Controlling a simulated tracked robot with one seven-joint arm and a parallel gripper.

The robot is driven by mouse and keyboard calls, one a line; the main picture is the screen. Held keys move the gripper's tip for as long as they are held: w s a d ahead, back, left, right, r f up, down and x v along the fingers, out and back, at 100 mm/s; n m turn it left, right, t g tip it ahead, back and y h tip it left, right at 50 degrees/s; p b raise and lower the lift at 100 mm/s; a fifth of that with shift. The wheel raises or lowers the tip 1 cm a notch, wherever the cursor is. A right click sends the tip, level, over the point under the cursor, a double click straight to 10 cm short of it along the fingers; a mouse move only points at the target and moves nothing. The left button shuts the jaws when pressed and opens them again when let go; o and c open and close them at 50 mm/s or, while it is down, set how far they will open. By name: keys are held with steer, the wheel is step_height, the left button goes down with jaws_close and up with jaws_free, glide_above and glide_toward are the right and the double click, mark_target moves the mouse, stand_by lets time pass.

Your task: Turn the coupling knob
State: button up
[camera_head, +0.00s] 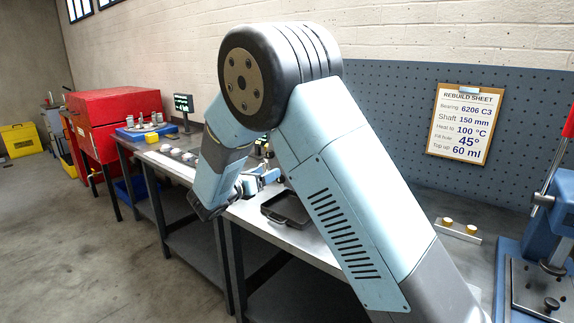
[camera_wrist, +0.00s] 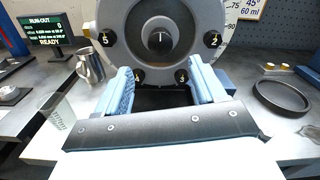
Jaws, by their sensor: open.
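The coupling knob (camera_wrist: 160,39) is a round dark knob with a pale pointer line, near upright, at the centre of a grey rotor disc (camera_wrist: 112,17). It shows in the wrist view, at the top middle. Dark numbered spots ring the disc's face. My gripper (camera_wrist: 162,76) is open, its two blue fingers apart below the knob, one on each side of the disc's lower part in the picture. Nothing shows between the fingers except the disc and a dark gap. The knob looks apart from both fingers. In the head view my arm hides the knob.
A run-out screen (camera_wrist: 47,30) reads READY at left, with a metal jug (camera_wrist: 89,62) and a clear beaker (camera_wrist: 52,110) near it. A black round tray (camera_wrist: 282,97) lies on the bench at right. A red cabinet (camera_head: 115,110) stands farther left in the head view.

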steer(key=x, duration=1)
steer(key=shift+w+d, duration=0.3)
steer(key=c, duration=1.1)
steer(key=shift+o, duration=0.2)
steer(key=shift+d, duration=0.1)
